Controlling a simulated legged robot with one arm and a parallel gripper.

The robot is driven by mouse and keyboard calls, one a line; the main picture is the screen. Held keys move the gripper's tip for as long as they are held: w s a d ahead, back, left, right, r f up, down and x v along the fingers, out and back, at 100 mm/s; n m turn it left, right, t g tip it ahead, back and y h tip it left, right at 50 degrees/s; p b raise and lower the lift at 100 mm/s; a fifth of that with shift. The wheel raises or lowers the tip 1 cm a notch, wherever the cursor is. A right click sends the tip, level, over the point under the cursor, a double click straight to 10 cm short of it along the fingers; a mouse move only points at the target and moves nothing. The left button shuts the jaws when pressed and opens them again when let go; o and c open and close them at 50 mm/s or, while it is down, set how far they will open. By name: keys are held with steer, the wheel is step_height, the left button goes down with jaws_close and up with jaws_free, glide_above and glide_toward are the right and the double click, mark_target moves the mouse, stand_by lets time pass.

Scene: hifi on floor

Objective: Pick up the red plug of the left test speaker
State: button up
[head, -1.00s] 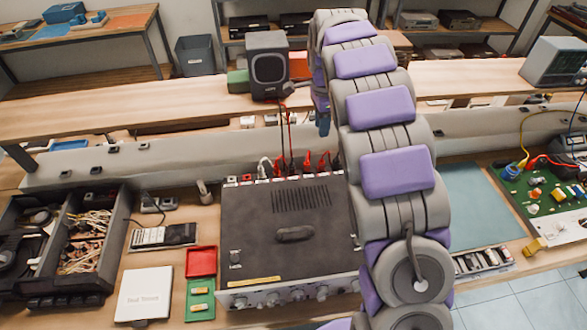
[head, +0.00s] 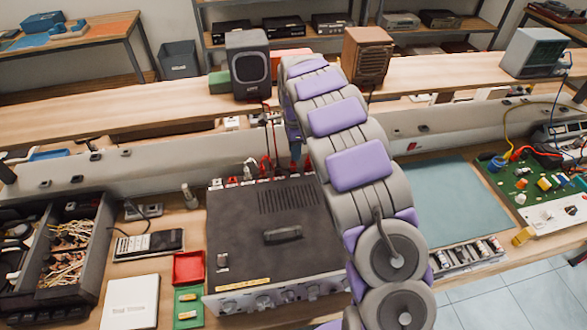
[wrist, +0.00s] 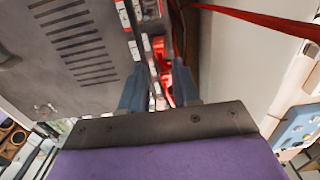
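The grey left test speaker (head: 248,65) stands on the raised shelf, with red cable hanging from it to the back of the dark amplifier (head: 245,225). Red plugs (head: 265,166) sit along the amplifier's rear edge, beside a white one (head: 249,170). My gripper (head: 295,150) hangs pointing down at that rear edge, partly hidden by my arm. In the wrist view its two blue-grey fingers are apart, and red plugs (wrist: 162,62) show between and beyond them. I cannot tell which red plug belongs to the left speaker, or whether a finger touches one.
A brown speaker (head: 367,55) stands right of the grey one. A long grey trunking (head: 120,172) runs behind the amplifier, close to the gripper. A red cable (wrist: 265,20) crosses the wrist view. A green mat (head: 455,205) lies clear at right; a circuit board (head: 540,185) is beyond it.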

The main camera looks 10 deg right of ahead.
mark_target(293, 163)
steer(key=shift+a+f, duration=0.25)
steer(key=shift+f, duration=0.8)
step_height(293, 163, down, 5)
steer(key=shift+w+a+r+b, duration=0.1)
steer(key=shift+r+b, duration=0.05)
steer(key=shift+b, duration=0.65)
steer(key=shift+r, duration=0.1)
jaws_close()
